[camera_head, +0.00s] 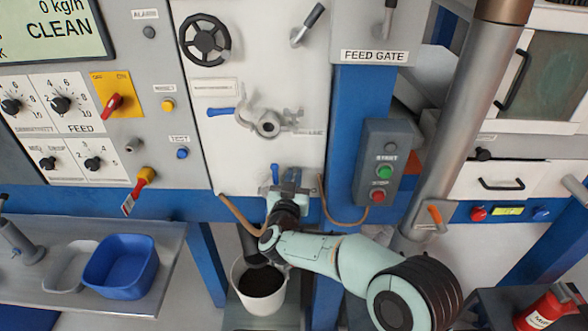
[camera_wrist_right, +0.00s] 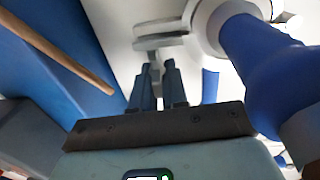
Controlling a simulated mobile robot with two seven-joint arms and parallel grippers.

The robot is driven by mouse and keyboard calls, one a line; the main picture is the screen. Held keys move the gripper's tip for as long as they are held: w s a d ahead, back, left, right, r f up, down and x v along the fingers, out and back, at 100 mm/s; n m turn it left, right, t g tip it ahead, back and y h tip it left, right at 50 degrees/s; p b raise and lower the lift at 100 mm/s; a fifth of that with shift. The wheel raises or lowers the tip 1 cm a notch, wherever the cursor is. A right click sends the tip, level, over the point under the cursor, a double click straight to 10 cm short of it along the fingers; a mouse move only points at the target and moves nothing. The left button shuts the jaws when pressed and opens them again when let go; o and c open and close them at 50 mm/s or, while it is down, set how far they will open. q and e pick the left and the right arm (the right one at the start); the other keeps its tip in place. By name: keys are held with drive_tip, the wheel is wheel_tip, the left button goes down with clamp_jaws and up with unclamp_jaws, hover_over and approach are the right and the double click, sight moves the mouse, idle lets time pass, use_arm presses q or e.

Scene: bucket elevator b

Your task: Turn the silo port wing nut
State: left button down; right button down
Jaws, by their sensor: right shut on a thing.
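My right gripper (camera_head: 290,178) is at the lower edge of the white panel, its arm coming up from the lower right. In the right wrist view its two dark fingers (camera_wrist_right: 157,72) are close together on a grey winged piece, which looks like the wing nut (camera_wrist_right: 160,42). The fingertips hide part of it, and its angle is hard to tell. In the head view the gripper mostly covers this spot. A blue lever (camera_head: 275,173) stands just left of the gripper. My left gripper is not in view.
A round fitting (camera_head: 268,125) with a blue-handled lever (camera_head: 222,111) sits above the gripper. A start/stop box (camera_head: 386,165) is to the right. A white bucket (camera_head: 262,287) with dark contents stands below. A blue tub (camera_head: 120,267) sits on the left bench.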

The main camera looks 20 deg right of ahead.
drive_tip(key=shift+a+r+m+h, duration=0.1)
drive_tip(key=shift+r+m+h, duration=0.1)
drive_tip(key=shift+m+h, duration=0.15)
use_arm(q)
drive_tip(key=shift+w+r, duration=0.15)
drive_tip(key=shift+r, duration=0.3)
use_arm(e)
drive_tip(key=shift+f+g, duration=0.15)
drive_tip(key=shift+g, duration=0.15)
drive_tip(key=c, duration=1.2)
unclamp_jaws()
drive_tip(key=shift+c, duration=0.2)
